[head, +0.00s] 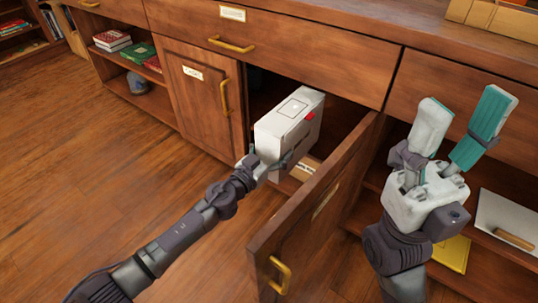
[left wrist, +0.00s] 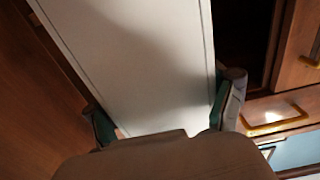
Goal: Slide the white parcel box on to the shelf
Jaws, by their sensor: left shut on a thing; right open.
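The white parcel box (head: 288,125) is upright at the opening of the low cupboard in the head view, with a red mark on its side. Its far part is inside the cupboard opening. My left gripper (head: 264,162) is shut on its near end. In the left wrist view the box (left wrist: 140,60) fills the middle, between the two green-padded fingers (left wrist: 160,125). The shelf (head: 287,184) inside the cupboard is mostly hidden by the box and the door. My right gripper (head: 455,132) is open and empty, raised in front of the right-hand shelves.
The open cupboard door (head: 318,215) stands out to the right of the box, between my two arms. A brown carton (head: 305,168) lies low in the cupboard. A closed door (head: 205,92) is to the left, drawers above. The wooden floor (head: 100,190) at left is clear.

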